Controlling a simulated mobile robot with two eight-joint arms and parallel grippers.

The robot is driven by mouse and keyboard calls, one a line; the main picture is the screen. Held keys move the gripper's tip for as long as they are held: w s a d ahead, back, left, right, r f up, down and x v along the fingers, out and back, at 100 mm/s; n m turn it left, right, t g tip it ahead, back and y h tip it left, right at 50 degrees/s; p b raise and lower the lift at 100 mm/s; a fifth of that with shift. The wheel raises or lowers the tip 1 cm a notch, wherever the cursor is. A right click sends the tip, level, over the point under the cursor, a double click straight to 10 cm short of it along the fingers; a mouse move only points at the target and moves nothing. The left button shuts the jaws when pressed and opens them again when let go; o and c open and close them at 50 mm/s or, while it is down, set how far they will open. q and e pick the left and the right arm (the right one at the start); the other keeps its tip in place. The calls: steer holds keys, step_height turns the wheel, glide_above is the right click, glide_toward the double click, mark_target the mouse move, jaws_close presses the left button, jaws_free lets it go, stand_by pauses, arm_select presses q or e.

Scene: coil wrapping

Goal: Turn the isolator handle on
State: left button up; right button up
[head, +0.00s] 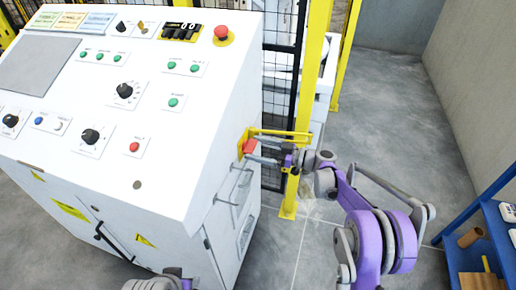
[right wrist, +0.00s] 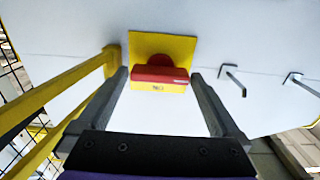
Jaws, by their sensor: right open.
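The isolator handle (head: 250,146) is a red grip on a yellow plate, on the right side wall of the white control cabinet. In the right wrist view the red handle (right wrist: 160,75) lies level across the yellow plate (right wrist: 178,42). My right gripper (head: 262,152) is open at the handle. In the right wrist view its fingers (right wrist: 159,80) stand one on each side of the handle, with gaps visible. My left gripper (head: 175,272) shows only in part at the bottom edge of the head view, and its jaws cannot be made out.
The white control cabinet (head: 170,185) carries knobs, buttons and a red emergency stop (head: 221,33). A yellow bar (right wrist: 85,92) runs close to one finger. Two hooks (right wrist: 232,78) stick out from the side wall. A blue shelf (head: 492,232) stands at the right.

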steer(key=c, duration=1.1)
steer(key=shift+o, duration=0.2)
steer(key=shift+m, duration=0.3)
steer(key=m+b, duration=0.3)
steer(key=m, duration=1.4)
steer(key=shift+f+b, duration=0.1)
steer(key=shift+b, duration=0.2)
steer(key=shift+m, duration=0.3)
